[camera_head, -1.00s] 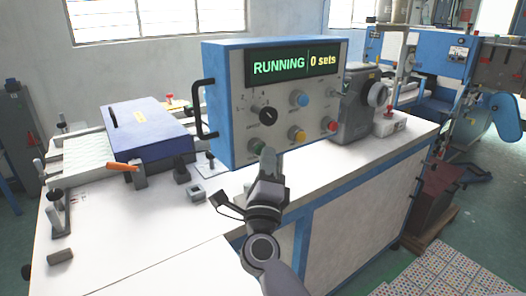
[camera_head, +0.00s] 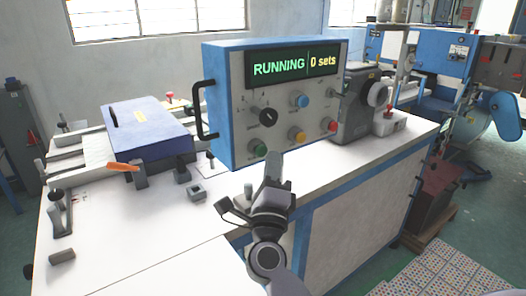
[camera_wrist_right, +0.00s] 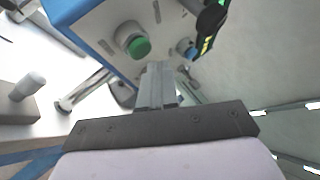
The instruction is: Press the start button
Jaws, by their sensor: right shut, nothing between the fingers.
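The control box (camera_head: 222,108) stands on the white bench, and its display (camera_head: 292,65) reads "RUNNING" and "0 sets". The green button (camera_head: 259,149) is at the lower left of its front panel. In the right wrist view the green button (camera_wrist_right: 139,47) stands out from the panel, a little beyond and left of my fingertips. My right gripper (camera_head: 274,157) is shut and empty, below and to the right of the green button and apart from it. It also shows in the right wrist view (camera_wrist_right: 160,68). My left gripper is not in view.
The panel also has a black dial (camera_head: 268,115), a blue button (camera_head: 299,100), a yellow button (camera_head: 297,134) and a red button (camera_head: 331,126). A blue-covered fixture (camera_head: 148,128) sits at left on the bench. A grey machine (camera_head: 358,110) stands right of the box.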

